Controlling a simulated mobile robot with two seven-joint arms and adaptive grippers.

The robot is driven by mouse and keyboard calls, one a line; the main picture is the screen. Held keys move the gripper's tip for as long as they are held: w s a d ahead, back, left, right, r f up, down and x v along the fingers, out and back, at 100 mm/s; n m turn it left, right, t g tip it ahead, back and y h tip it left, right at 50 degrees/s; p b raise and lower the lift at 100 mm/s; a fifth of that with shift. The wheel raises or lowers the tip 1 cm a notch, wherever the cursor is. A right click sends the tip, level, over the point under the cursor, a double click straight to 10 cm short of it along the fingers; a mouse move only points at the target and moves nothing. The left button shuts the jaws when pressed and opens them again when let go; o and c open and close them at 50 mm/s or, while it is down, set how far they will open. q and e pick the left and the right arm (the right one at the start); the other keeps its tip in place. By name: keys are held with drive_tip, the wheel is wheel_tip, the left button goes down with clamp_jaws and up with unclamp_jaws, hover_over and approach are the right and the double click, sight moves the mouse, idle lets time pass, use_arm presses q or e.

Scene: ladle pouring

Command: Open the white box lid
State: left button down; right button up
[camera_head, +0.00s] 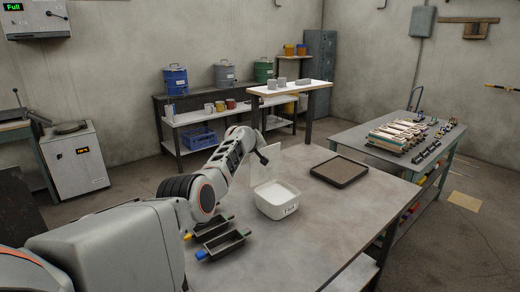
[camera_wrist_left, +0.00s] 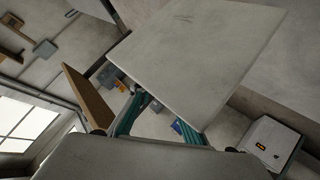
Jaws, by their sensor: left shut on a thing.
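The white box (camera_head: 277,202) stands on the grey table, with a dark label on its front. Its lid (camera_head: 265,176) stands up steeply at the back left of the box, and the box is open on top. My left gripper (camera_head: 262,154) is at the lid's upper part, shut on the lid; its fingertips are small and partly hidden. In the left wrist view the lid (camera_wrist_left: 200,60) shows as a large pale panel, tilted. My right gripper is in neither view.
Two dark trays (camera_head: 222,240) with coloured ends lie left of the box, below my left arm. A shallow dark tray (camera_head: 340,171) lies to the right. The table's front (camera_head: 300,260) is clear. A side bench (camera_head: 360,139) bears tools.

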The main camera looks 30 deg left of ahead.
use_arm(q)
drive_tip(key=shift+s+f, duration=0.15)
drive_tip(key=shift+f, duration=0.4)
drive_tip(key=shift+s+f, duration=0.15)
drive_tip(key=shift+f, duration=0.4)
drive_tip(key=c, duration=2)
unclamp_jaws()
drive_tip(key=shift+o, duration=0.9)
drive_tip(key=shift+s+a+r, duration=0.1)
drive_tip(key=shift+s+a, duration=0.05)
drive_tip(key=shift+s, duration=0.05)
drive_tip(key=shift+w+d, duration=0.15)
drive_tip(key=shift+d, duration=0.05)
drive_tip(key=shift+r, duration=0.1)
drive_tip(key=s+a+r+p, duration=0.2)
drive_tip(key=s+r+p, duration=0.2)
drive_tip(key=s+r, duration=0.1)
drive_tip(key=shift+s+r, duration=0.35)
drive_tip(key=shift+r, duration=0.55)
